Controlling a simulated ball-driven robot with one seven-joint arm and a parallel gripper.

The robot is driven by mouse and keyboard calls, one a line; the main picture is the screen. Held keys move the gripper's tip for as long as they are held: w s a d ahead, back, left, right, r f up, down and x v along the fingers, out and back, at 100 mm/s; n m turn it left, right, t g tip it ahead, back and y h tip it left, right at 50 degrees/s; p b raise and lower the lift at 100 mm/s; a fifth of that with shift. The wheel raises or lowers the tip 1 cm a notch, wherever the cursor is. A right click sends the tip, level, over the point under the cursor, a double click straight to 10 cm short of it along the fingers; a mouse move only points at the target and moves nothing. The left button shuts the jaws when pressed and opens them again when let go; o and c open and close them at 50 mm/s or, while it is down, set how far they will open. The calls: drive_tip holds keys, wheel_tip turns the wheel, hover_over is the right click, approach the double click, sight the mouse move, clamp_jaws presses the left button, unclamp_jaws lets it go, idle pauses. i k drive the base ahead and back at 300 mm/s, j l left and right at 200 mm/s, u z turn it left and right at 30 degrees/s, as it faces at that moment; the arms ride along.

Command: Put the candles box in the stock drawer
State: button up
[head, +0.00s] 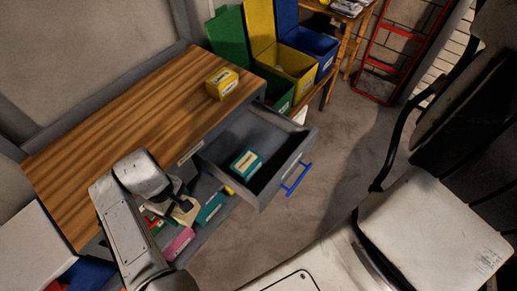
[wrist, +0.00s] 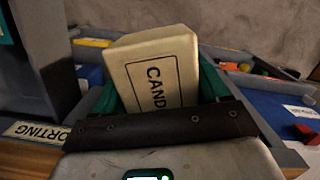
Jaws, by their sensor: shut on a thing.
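The candles box is a cream box with black letters "CAND" in view; it fills the middle of the wrist view (wrist: 150,70) and shows in the head view (head: 187,213). My gripper (wrist: 160,95) is shut on it, with green fingers at its two sides. In the head view my gripper (head: 186,201) is left of the open drawer, in front of the bench and above a lower shelf. The grey drawer (head: 281,184) is pulled out, with a blue handle. A teal box (head: 246,163) lies inside it. The drawer's name cannot be read.
A yellow box (head: 222,84) stands on the wooden bench top (head: 130,105). Several boxes, including a pink one (head: 179,243) and a teal one (head: 210,208), lie low beside my gripper. Green, yellow and blue bins stand behind the drawer. A chair (head: 430,230) is at right.

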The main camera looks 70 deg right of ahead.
sight(273, 142)
drive_tip(key=j+z, duration=0.45)
drive_tip(key=k+j+z, duration=0.1)
drive_tip(key=j+z, duration=0.4)
drive_tip(key=i+z, duration=0.25)
drive_tip(key=z, duration=0.2)
drive_tip(key=i+j+z, duration=0.15)
drive_tip(key=z, duration=0.3)
drive_tip(key=i, duration=0.1)
